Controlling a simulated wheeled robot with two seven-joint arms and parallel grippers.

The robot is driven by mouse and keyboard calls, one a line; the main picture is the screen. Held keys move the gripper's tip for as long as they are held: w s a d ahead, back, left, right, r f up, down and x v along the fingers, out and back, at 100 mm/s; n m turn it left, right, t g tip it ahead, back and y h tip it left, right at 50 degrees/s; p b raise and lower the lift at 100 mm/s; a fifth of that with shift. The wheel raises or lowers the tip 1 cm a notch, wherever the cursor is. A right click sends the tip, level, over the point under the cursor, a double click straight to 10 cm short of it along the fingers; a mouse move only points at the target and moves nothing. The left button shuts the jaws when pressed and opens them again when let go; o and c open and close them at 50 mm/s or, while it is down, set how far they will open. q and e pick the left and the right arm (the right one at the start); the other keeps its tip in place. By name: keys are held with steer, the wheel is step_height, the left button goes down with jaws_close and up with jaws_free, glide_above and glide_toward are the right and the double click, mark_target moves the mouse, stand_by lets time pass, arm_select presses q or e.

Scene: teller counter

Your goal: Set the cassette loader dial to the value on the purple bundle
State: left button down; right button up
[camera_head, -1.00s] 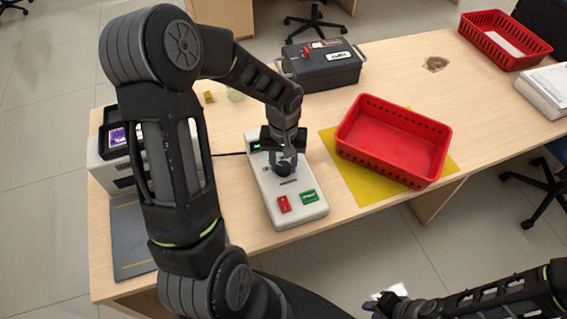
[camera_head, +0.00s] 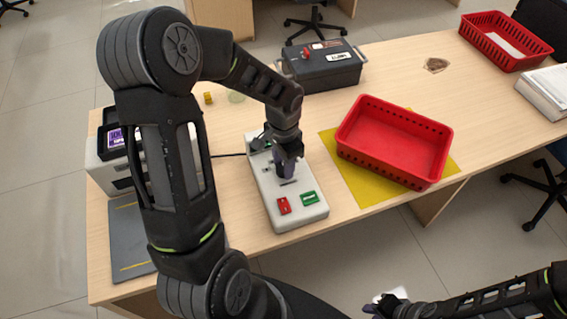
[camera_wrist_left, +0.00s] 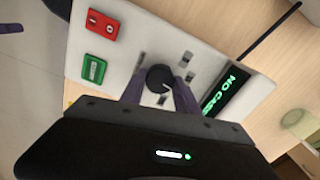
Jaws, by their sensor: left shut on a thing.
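The cassette loader (camera_head: 292,213) is a pale box on the desk with a red button (camera_head: 284,205) and a green button (camera_head: 309,197) at its near end. My left gripper (camera_head: 286,168) points down over it. In the left wrist view the black dial (camera_wrist_left: 159,79) sits between the two purple fingers of my left gripper (camera_wrist_left: 160,92), which is shut on it.
An empty red basket (camera_head: 398,160) stands on a yellow mat (camera_head: 350,188) right of the loader. A dark case (camera_head: 322,68) sits behind. Another red basket (camera_head: 505,42) stands far right.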

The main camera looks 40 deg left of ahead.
arm_select(q)
steer(key=shift+m, duration=1.2)
steer(key=c, duration=0.9)
jaws_free()
steer(key=shift+r, duration=3.95)
